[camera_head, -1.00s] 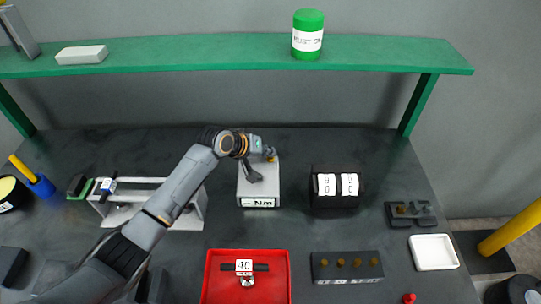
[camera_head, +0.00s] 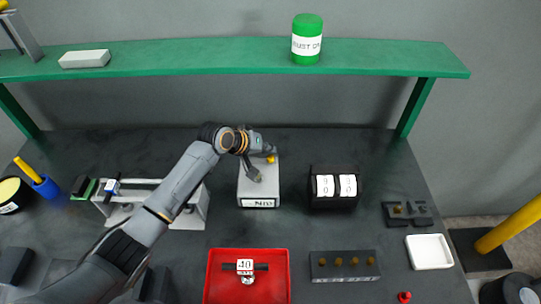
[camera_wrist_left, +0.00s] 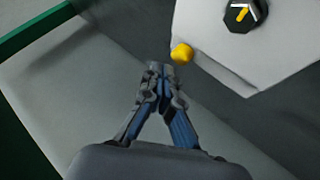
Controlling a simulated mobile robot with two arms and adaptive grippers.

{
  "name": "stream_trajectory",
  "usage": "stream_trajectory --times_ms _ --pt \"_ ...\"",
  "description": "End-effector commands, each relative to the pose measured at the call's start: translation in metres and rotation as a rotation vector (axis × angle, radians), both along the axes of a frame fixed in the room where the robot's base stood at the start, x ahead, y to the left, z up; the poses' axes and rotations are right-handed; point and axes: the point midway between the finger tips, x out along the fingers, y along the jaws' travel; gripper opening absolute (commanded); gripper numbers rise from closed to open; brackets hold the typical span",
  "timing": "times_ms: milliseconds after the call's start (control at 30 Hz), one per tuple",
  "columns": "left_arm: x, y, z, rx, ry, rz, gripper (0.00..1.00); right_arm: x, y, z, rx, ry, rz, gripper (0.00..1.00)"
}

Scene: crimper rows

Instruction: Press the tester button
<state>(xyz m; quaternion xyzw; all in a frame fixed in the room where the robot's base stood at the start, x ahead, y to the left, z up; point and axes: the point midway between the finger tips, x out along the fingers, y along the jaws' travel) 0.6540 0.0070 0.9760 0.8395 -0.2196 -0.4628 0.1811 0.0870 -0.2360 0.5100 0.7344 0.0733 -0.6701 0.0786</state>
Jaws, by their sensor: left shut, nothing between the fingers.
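The tester is a light grey box (camera_head: 259,188) in the middle of the bench, with a label on its front. A small yellow knob-like piece, apparently the button (camera_wrist_left: 182,54), shows at the tester's edge in the left wrist view; it also shows near the back right of the box in the head view (camera_head: 271,159). A dark dial (camera_wrist_left: 241,15) with a yellow pointer sits on the box top. My left gripper (camera_wrist_left: 160,70) is shut and empty, its tips just beside the yellow piece; contact cannot be told. It hangs over the tester in the head view (camera_head: 256,177). My right gripper is not in view.
A black box with two white panels (camera_head: 335,189) stands right of the tester. A red tray (camera_head: 215,285) and a dark block with brass pieces (camera_head: 345,266) lie in front. A metal fixture (camera_head: 190,216) stands left. A green shelf (camera_head: 200,57) spans the back.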

Motion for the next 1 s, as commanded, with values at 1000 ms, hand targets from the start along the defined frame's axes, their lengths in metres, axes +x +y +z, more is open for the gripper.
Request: stream_trajectory --times_ms 1000 --pt "0.0 0.0 0.047 0.0 0.0 0.0 0.0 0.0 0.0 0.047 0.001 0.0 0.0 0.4"
